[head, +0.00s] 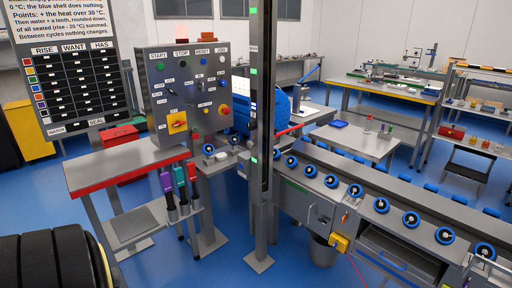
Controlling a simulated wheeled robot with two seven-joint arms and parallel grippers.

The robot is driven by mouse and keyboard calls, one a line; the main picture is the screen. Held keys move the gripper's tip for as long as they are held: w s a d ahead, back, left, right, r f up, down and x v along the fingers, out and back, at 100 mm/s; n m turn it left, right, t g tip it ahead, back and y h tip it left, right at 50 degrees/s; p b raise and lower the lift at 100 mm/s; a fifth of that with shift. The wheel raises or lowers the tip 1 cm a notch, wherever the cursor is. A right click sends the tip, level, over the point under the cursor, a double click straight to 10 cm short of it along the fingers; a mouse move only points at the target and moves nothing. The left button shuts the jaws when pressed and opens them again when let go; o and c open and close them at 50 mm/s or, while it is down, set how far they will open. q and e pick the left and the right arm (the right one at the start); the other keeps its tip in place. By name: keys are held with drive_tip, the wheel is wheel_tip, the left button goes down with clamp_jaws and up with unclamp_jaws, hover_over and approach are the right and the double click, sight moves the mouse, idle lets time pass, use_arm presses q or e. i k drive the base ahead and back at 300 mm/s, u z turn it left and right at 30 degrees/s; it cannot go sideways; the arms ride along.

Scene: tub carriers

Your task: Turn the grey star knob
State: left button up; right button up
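I cannot pick out a grey star knob for certain. A grey control panel (188,75) stands left of centre, with labels, coloured buttons and several small dark knobs too small to tell in shape. It has a yellow square with a red knob (177,121) at its lower left and a red round button (223,110) at its lower right. Small fittings also show on the side of the grey conveyor frame (318,207), too small to make out. Neither of my grippers is in view.
A grey bench with a red edge (125,163) stands before the panel, with purple, green and red-topped handles beside it. A tall dark post (261,120) rises at centre. The conveyor with blue-rimmed rollers runs right. A black ribbed object (45,262) fills the lower left corner.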

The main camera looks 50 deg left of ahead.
sight(251, 144)
drive_tip(key=z, duration=0.9)
drive_tip(key=k, duration=0.1)
drive_tip(key=u, duration=1.65)
drive_tip(key=i, duration=0.1)
drive_tip(key=u, duration=0.75)
